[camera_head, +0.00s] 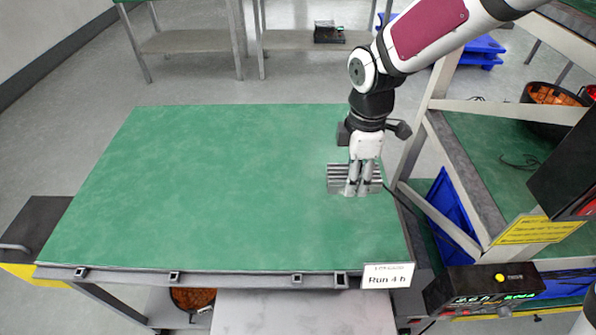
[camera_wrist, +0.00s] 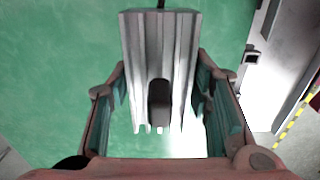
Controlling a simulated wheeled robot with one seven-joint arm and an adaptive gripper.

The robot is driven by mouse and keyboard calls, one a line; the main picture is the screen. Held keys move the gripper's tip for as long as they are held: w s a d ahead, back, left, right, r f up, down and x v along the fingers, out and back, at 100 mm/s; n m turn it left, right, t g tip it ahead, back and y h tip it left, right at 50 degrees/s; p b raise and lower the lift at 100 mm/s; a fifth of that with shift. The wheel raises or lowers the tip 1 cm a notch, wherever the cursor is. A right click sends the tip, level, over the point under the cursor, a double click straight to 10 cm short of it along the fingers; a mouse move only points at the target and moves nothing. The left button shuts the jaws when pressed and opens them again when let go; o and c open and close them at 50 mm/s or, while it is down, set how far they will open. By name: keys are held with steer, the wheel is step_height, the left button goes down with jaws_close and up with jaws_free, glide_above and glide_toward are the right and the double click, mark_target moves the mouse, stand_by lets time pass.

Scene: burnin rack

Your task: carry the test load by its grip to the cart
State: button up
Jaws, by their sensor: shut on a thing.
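The test load, a grey finned metal block (camera_head: 335,177), is at the right side of the green-topped table (camera_head: 200,180). In the wrist view the finned block (camera_wrist: 137,60) fills the upper middle, with a dark rounded grip (camera_wrist: 159,104) at its centre. My gripper (camera_head: 357,191) points down over the block, its fingers in front of it in the head view. I cannot tell whether the block touches the green top. No thing is plainly recognisable as the cart.
A metal rack (camera_head: 428,120) stands close on the right, with a blue bin (camera_head: 450,215) low inside it. A dark cable (camera_head: 396,197) runs from near the block towards the rack. A "Run 4 h" sign (camera_head: 388,276) hangs at the front right corner. The remaining green top is clear.

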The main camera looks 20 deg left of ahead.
mark_target(346, 212)
steer(key=shift+f+b, duration=0.4)
steer(key=shift+f, duration=4.55)
steer(key=shift+f, duration=0.2)
steer(key=o, duration=1.3)
steer(key=shift+o, duration=0.2)
step_height(346, 212, up, 12)
steer(key=shift+r+p, duration=0.2)
steer(key=shift+p, duration=0.25)
steer(key=shift+s, duration=0.2)
